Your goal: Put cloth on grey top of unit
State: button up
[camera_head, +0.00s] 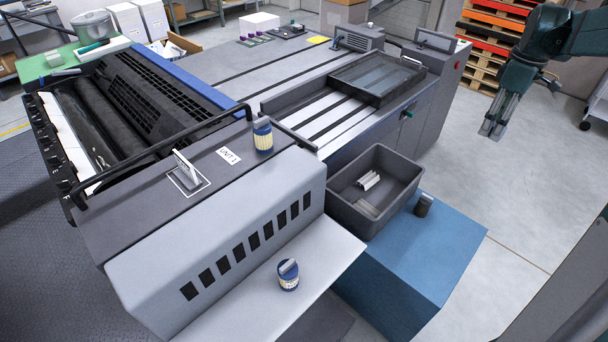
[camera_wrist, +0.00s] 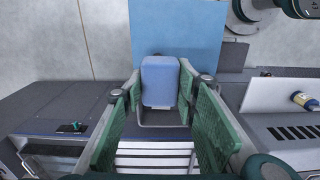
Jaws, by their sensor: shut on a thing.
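My gripper (camera_head: 490,130) is at the upper right in the head view, high over the floor and beyond the machine. In the wrist view its green fingers (camera_wrist: 160,95) are shut on a pale blue, rounded block, which looks like the folded cloth (camera_wrist: 160,78). The cloth's far side is hidden. The unit, labelled UNIT 1, has a dark grey top (camera_head: 140,208) at the left centre of the head view, well away from my gripper. A blue-labelled bottle (camera_head: 262,135) stands at that top's right end, and a lever (camera_head: 187,172) sits in a white outline.
A second bottle (camera_head: 288,275) is on the pale front ledge (camera_head: 325,250). A dark grey bin (camera_head: 347,205) with pale rolls and a dark cylinder (camera_head: 423,205) are on the blue cabinet (camera_head: 430,260). A black rail (camera_head: 170,150) edges the unit's top.

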notch_tip(320, 180, up, 8)
jog(key=shift+f, duration=0.1)
jog(key=w+a+n+p, duration=0.2)
jog(key=a+n+p, duration=0.25)
jog(key=a, duration=1.75)
jog(key=w+a+n+p, duration=0.2)
jog(key=a+n+p, duration=0.3)
jog(key=a, duration=1.6)
jog(key=s+a+n+p, duration=0.2)
jog(key=s+a+p, duration=0.25)
jog(key=a, duration=0.75)
jog(key=s+a+n+p, duration=0.2)
jog(key=s+a+p, duration=0.3)
jog(key=a, duration=0.6)
jog(key=s+a+n+p, duration=0.4)
jog(key=s+a+n, duration=0.1)
jog(key=s+a, duration=1.1)
jog(key=shift+d+f, duration=0.15)
jog(key=shift+f, duration=1.2)
jog(key=shift+d+f, duration=0.1)
jog(key=shift+f, duration=1.2)
